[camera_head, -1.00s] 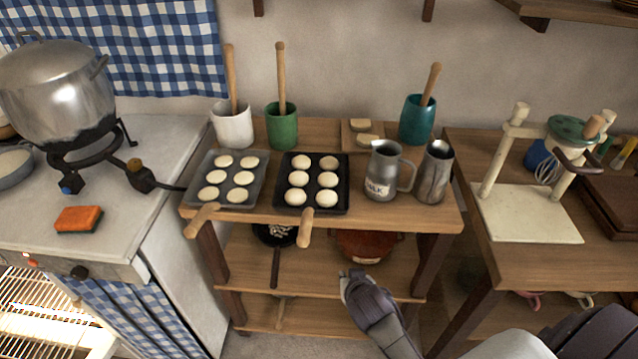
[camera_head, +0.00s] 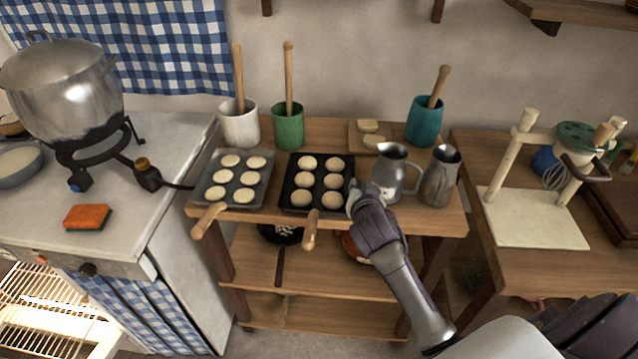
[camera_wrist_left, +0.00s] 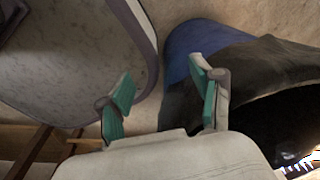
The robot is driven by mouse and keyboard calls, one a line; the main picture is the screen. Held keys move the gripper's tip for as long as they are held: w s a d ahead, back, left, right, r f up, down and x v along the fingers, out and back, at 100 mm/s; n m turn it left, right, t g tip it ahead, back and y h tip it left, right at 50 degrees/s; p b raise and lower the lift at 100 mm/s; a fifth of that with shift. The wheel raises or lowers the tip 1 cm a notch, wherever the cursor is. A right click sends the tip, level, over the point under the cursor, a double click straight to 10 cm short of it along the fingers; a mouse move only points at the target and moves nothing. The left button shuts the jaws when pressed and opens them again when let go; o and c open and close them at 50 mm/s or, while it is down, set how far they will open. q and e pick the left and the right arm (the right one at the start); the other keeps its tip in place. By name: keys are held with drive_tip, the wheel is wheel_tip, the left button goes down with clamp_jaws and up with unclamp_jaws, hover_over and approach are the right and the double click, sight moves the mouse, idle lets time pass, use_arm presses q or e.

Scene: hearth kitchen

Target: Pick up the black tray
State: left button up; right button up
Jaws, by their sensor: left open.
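The black tray (camera_head: 320,189) lies on the wooden shelf's top with several pale round dough pieces in it. Its wooden handle (camera_head: 311,230) sticks out over the front edge. My right gripper (camera_head: 352,194) is at the tray's right edge, between it and the grey metal jug. Its fingers are small and partly hidden by its own wrist, so I cannot tell whether they touch the tray or how far apart they are. In the left wrist view my left gripper (camera_wrist_left: 163,100) is open with nothing between its fingers, away from the tray.
A grey tray (camera_head: 249,196) of dough pieces lies close on the left. A metal jug (camera_head: 392,176) and a tall metal cup (camera_head: 440,178) stand on the right. Green (camera_head: 288,126) and teal (camera_head: 424,122) crocks stand behind. A stove with a large pot (camera_head: 66,90) is at the left.

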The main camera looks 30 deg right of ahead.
drive_tip(key=shift+p+x, duration=0.4)
drive_tip(key=shift+x, duration=2.35)
drive_tip(key=shift+a, duration=0.2)
clamp_jaws()
